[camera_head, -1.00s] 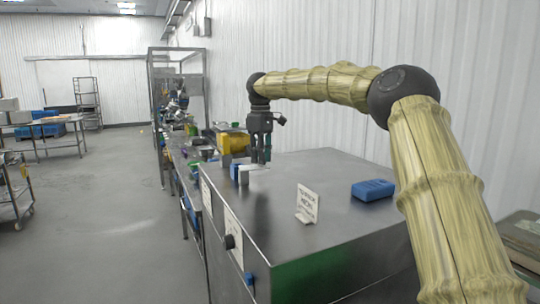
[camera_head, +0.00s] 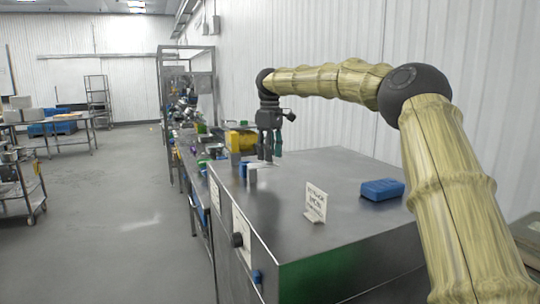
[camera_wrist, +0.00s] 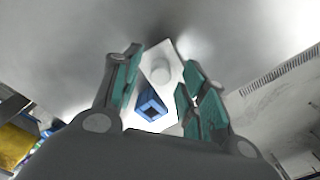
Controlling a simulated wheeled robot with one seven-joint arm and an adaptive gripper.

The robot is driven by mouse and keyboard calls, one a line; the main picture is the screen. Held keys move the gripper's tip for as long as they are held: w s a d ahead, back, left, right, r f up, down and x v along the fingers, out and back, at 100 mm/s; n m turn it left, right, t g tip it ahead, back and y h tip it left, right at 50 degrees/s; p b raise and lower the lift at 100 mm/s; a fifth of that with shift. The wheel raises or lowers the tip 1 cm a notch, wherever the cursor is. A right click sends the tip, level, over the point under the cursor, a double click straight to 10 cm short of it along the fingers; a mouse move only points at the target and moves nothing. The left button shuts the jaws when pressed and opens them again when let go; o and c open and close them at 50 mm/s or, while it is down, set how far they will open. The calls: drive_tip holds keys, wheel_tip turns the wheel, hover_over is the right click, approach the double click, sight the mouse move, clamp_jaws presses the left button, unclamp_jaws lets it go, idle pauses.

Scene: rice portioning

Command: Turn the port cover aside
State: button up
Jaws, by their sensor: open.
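A light grey plate (camera_wrist: 165,55) with a round pale knob (camera_wrist: 160,74), which looks like the port cover, lies between my fingers in the wrist view. A blue square-rimmed fitting (camera_wrist: 150,107) with a dark opening is just below the knob in that picture, apart from it. In the head view the pale plate (camera_head: 262,165) shows only partly, under my fingers at the cabinet's far end. My gripper (camera_head: 269,157) points down over it, open and empty, one teal-padded finger on each side of the knob. I cannot tell the exact height of the fingertips.
The steel cabinet top (camera_head: 300,170) is mostly clear. It carries a white sign (camera_head: 316,203) and a blue box (camera_head: 382,189). A small blue block (camera_head: 243,170) stands near its left edge. Cluttered benches run beyond, with a yellow bin (camera_head: 240,141). A white wall is behind.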

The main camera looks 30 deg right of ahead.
wheel_tip(320, 180, up, 11)
idle(0.4)
idle(0.4)
